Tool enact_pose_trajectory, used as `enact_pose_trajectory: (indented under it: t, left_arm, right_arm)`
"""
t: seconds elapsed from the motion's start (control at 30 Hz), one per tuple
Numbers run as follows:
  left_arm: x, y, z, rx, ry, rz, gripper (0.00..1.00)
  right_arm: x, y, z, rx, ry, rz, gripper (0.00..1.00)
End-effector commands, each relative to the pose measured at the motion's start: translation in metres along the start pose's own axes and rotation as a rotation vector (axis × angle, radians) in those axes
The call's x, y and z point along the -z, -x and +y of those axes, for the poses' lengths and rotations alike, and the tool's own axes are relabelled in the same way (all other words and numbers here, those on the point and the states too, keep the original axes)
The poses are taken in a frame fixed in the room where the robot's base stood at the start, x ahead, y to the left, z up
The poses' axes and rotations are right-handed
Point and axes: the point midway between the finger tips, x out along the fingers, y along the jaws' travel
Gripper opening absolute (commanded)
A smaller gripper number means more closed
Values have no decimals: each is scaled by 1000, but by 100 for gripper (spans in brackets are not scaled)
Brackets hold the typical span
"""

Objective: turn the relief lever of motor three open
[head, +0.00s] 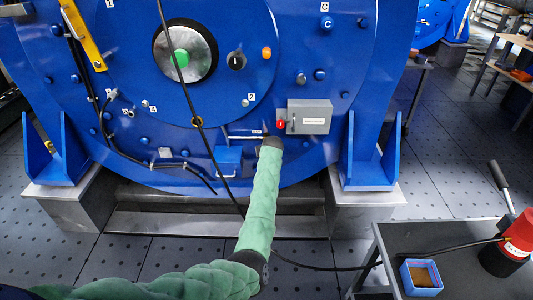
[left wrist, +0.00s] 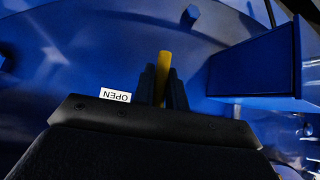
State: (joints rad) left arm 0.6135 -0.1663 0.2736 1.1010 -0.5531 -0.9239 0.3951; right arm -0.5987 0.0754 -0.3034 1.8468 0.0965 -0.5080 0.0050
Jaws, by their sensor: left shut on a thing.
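The large blue motor (head: 180,100) fills the middle of the head view. My left arm, in a green sleeve, reaches up to its lower face. My left gripper (head: 271,139) is at the motor, mostly hidden by the wrist in the head view. In the left wrist view, the dark fingers of my left gripper (left wrist: 163,88) are shut on a yellow lever (left wrist: 164,68), whose end sticks out between them. A white label reading OPEN (left wrist: 115,94) shows upside down beside the fingers. My right gripper is in neither view.
A blue box (head: 228,158) is left of my gripper; a grey box (head: 310,117) and red button (head: 281,125) are close on its right. A black cable (head: 192,100) hangs across the motor. A dark cart (head: 450,265) with a blue bin (head: 421,265) stands lower right.

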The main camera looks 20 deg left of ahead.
Motion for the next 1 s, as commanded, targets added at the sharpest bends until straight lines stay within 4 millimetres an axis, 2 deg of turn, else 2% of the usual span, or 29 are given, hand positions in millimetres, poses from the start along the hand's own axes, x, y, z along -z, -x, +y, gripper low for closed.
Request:
enact_pose_trajectory:
  t: [0.17,0.2,0.3,0.67,0.83,1.0]
  left_arm:
    - [-2,0,1,-1,1,-2,0]
    - [-2,0,1,-1,1,-2,19]
    - [-1,0,1,-1,0,-2,35]
    - [0,5,1,-1,0,0,35]
    - [0,26,1,-1,0,0,35]
    - [-1,53,1,-1,2,-1,35]
  right_arm:
    - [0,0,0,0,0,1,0]
    - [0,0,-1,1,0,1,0]
    - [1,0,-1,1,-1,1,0]
    - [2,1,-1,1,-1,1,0]
    - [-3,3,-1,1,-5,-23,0]
    - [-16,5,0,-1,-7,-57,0]
